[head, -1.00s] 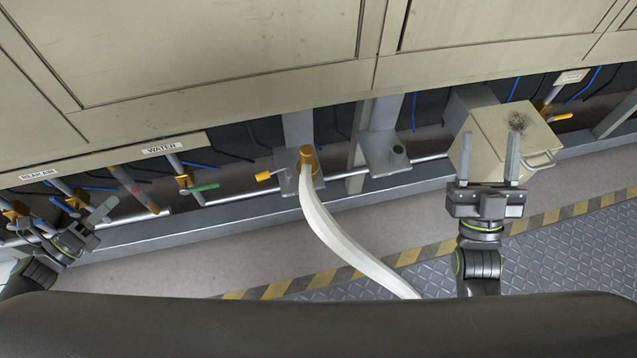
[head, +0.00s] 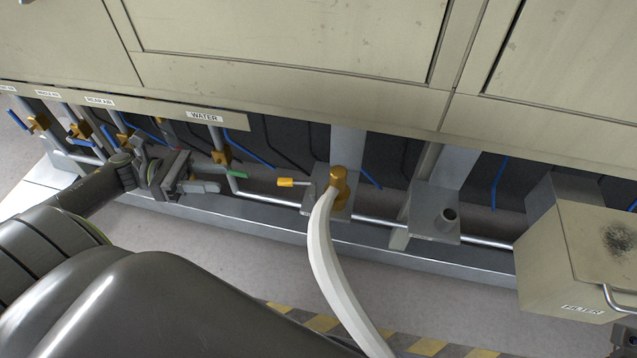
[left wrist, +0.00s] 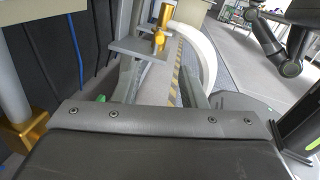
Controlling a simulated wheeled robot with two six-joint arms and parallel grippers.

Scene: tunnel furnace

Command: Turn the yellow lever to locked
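The yellow lever (head: 286,182) sticks out to the left of a grey bracket plate (head: 340,208) that also carries a brass coupling (head: 338,185) with a white hose. In the left wrist view the coupling (left wrist: 165,14) is at the top centre; a gold piece below it may be the lever, but I cannot tell surely. My left gripper (head: 213,181) is left of the lever, fingers pointing right towards it, and apart from it. Its fingers stand apart and empty in the left wrist view (left wrist: 161,84). Only a dark sliver, perhaps my right gripper, shows at the lower right edge of the head view.
A green lever (head: 237,174) under the WATER label (head: 205,116) is close to my left gripper. The white hose (head: 335,275) curves down to the floor. A filter box (head: 560,255) stands at right. A metal rail (head: 270,215) runs along the base.

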